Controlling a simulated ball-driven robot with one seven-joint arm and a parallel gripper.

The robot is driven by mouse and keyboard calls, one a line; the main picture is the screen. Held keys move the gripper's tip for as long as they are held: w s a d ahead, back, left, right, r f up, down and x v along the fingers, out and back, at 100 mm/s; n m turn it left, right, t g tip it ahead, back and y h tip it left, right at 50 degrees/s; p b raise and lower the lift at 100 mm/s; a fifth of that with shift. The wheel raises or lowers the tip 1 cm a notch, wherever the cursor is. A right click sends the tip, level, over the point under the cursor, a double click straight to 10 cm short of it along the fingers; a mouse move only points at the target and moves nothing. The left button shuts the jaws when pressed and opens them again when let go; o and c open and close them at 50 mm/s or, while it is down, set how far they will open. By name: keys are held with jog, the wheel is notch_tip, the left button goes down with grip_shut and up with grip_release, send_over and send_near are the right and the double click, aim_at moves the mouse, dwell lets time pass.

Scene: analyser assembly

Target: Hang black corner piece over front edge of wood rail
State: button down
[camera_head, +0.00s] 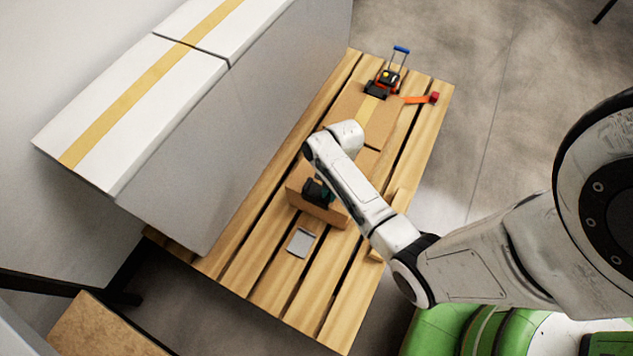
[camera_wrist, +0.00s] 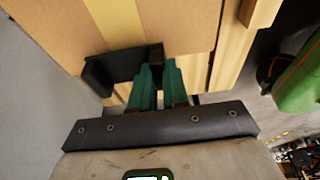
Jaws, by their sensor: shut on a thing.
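The black corner piece (camera_wrist: 112,68) is an angled dark part in the wrist view, in front of a cardboard box. My gripper (camera_wrist: 157,72) has green fingers shut on its right end. In the head view my gripper (camera_head: 318,190) is a dark shape above the small cardboard box, and the corner piece cannot be told apart from it. A raised wood piece, likely the wood rail (camera_head: 401,201), shows at the pallet's right side, partly behind my arm. A wood block also shows at the top right of the wrist view (camera_wrist: 259,12). The corner piece is apart from it.
The slatted wood pallet (camera_head: 335,315) holds a small cardboard box (camera_head: 325,214), a flat taped box (camera_head: 352,103), a grey plate (camera_head: 301,242), a small blue-handled cart (camera_head: 385,80) and an orange strap (camera_head: 416,99). A large white carton (camera_head: 215,130) walls the left side.

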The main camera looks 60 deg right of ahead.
jog(key=shift+a+p+v, duration=0.25)
jog(key=shift+p+v, duration=0.7)
jog(key=shift+p, duration=0.05)
